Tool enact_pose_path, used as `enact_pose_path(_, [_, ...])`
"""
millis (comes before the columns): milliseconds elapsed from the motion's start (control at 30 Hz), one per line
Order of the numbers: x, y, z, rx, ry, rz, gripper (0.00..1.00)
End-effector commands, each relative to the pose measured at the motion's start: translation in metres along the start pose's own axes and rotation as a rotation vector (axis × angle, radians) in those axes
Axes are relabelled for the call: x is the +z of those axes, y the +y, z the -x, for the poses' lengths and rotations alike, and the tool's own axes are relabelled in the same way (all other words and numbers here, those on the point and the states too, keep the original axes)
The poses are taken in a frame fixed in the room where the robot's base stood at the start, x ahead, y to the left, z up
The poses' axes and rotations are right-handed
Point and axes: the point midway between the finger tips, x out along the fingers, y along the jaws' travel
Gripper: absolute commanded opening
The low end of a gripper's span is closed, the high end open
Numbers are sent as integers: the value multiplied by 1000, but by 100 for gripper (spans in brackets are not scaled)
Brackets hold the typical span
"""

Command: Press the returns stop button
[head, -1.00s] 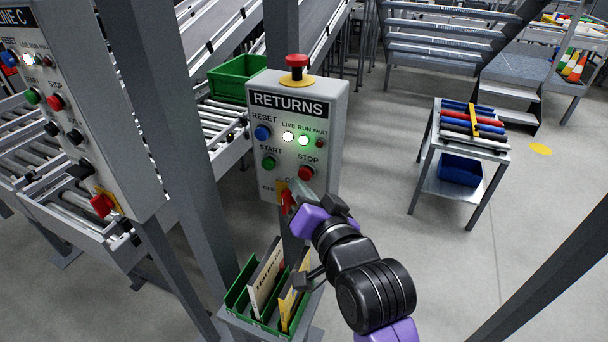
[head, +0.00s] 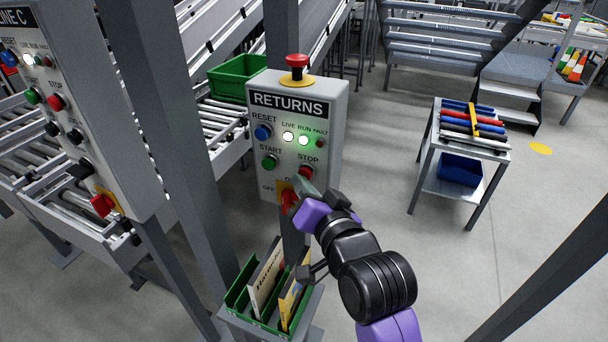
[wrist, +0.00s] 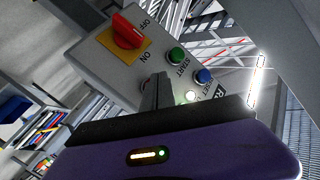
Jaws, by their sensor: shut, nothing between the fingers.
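The RETURNS panel (head: 330,125) is a grey box on a post. Its red STOP button (head: 306,173) sits at the lower right, right of the green START button (head: 269,162). My gripper (head: 302,184) is shut and empty, with its tips at or just below the STOP button in the head view; I cannot tell if they touch it. The RUN lamp (head: 303,140) glows green.
A red mushroom button (head: 297,62) tops the panel. A red rotary switch on yellow (wrist: 128,32) lies close to my fingers. A green document bin (head: 236,298) is below. The LINE C panel (head: 95,110) and a grey post (head: 165,110) stand left.

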Motion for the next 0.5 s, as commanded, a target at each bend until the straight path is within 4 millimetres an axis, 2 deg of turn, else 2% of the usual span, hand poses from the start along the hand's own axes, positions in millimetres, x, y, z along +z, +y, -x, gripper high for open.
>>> enact_pose_path(500, [-3, 4, -4, 1, 1, 0, 0])
